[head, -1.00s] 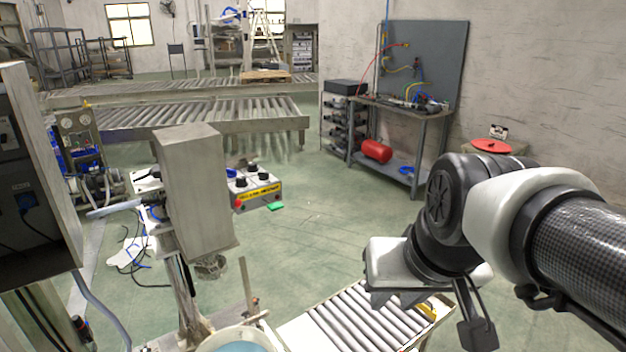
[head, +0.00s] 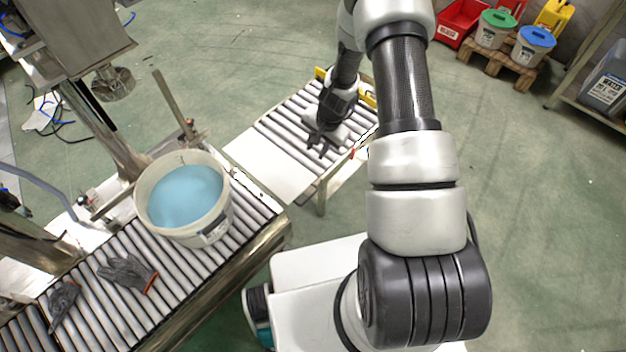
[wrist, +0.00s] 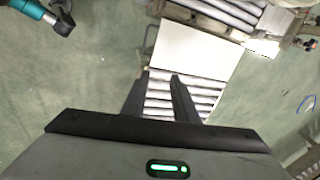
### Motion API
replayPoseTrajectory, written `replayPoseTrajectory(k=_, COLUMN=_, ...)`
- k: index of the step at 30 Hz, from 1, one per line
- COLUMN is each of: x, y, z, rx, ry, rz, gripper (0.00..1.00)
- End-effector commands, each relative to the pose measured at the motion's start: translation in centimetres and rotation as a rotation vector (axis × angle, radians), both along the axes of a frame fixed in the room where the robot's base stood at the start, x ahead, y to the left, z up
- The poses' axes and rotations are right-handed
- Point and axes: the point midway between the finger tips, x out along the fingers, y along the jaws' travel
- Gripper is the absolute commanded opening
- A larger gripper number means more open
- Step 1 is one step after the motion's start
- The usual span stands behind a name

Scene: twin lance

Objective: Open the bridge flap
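The bridge flap looks to be the plain white plate (head: 268,165) at the near left end of a short roller conveyor (head: 290,112). It lies about level with the rollers and spans toward the long conveyor (head: 262,215); I cannot tell whether it touches it. The plate also shows in the wrist view (wrist: 196,55). My gripper (head: 322,145) hangs over the short conveyor's rollers, beside the plate's inner edge. In the wrist view, my gripper's two fingers (wrist: 160,77) are apart with only rollers between them. The flap's hinge is not clearly visible.
A bucket of blue liquid (head: 185,198) stands on the long conveyor near the plate. Dark gloves (head: 128,272) lie on its rollers. A filling machine (head: 75,40) rises at the left. Lidded buckets (head: 533,45) sit on a pallet at the back right.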

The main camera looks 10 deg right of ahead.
Motion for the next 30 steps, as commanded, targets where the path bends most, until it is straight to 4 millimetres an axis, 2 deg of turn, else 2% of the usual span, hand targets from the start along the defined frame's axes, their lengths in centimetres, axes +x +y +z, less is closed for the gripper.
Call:
replayPoseTrajectory(k=1, x=-0.9, y=-0.3, z=-3.6, rx=0.0, ry=0.025, rz=-0.033, gripper=0.26)
replayPoseTrajectory(k=4, x=-1.9, y=-0.8, z=-7.2, rx=-0.005, ry=0.05, rz=-0.079, gripper=0.26)
replayPoseTrajectory(k=6, x=-2.4, y=-0.9, z=-8.6, rx=-0.008, ry=0.061, rz=-0.097, gripper=0.26)
replayPoseTrajectory(k=14, x=-2.4, y=-0.8, z=-11.7, rx=-0.009, ry=0.067, rz=-0.107, gripper=0.26)
replayPoseTrajectory(k=30, x=-0.7, y=0.5, z=-23.0, rx=-0.01, ry=0.066, rz=-0.104, gripper=0.26)
